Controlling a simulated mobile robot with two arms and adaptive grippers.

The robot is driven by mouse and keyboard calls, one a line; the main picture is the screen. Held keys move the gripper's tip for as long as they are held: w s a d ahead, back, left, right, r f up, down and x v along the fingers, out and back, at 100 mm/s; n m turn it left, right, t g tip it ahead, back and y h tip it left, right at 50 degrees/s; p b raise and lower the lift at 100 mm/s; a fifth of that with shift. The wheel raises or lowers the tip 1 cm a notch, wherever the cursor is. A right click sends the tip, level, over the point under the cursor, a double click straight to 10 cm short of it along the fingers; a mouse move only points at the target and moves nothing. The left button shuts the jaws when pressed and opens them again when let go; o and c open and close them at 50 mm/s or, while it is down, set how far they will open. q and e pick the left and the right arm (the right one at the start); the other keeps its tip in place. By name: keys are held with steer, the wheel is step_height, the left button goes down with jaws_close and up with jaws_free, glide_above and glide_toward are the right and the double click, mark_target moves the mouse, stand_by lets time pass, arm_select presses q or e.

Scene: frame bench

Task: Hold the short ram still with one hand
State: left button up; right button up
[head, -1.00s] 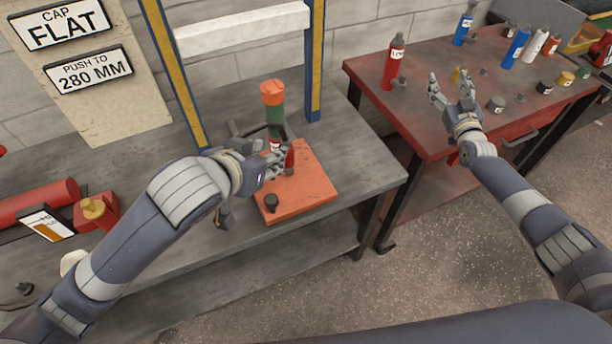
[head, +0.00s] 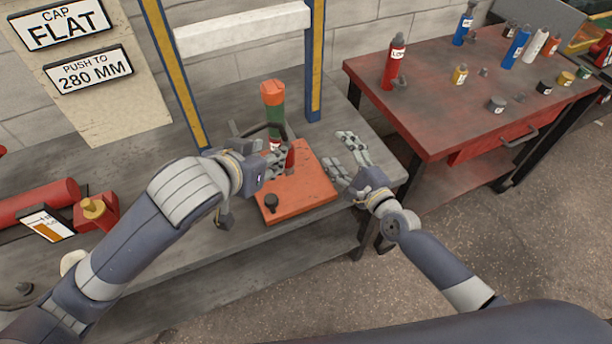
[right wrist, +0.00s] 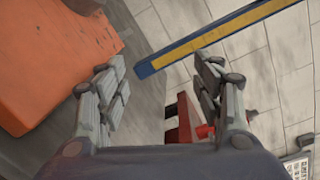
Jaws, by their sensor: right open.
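An upright ram stands on an orange block (head: 312,180) on the grey bench. It has an orange top (head: 272,92), a green upper body (head: 276,117) and red showing lower down. My left gripper (head: 276,160) is at the ram's lower part; its fingers overlap the red there, and I cannot tell how firmly they close on it. My right gripper (head: 347,158) is open and empty, to the right of the orange block and apart from the ram. In the right wrist view its spread fingers (right wrist: 165,95) have nothing between them, and the orange block (right wrist: 50,60) is at upper left.
A blue and yellow frame post (head: 315,60) stands behind the block, with a white crossbar (head: 243,29) above. A red table (head: 440,110) at right holds a red bottle (head: 395,62) and several small containers. A red cylinder (head: 40,203) lies at left.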

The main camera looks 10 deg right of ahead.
steer(key=s+a+m, duration=0.2)
steer(key=a+m, duration=0.1)
steer(key=s+a+r+m+y, duration=0.1)
steer(key=s+a+m, duration=0.2)
steer(key=m, duration=0.1)
steer(key=s+a+m, duration=0.2)
steer(key=a+m, duration=0.1)
steer(key=shift+s+r+m+y, duration=0.15)
steer(key=shift+r+m+y, duration=0.15)
steer(key=shift+r+m, duration=0.1)
steer(key=shift+s+a+m, duration=0.1)
steer(key=shift+a+m, duration=0.1)
steer(key=shift+m, duration=0.1)
steer(key=shift+a, duration=0.15)
steer(key=x, duration=1)
steer(key=shift+w+a+f, duration=0.15)
steer(key=shift+w+f, duration=0.1)
steer(key=shift+w, duration=0.05)
jaws_close()
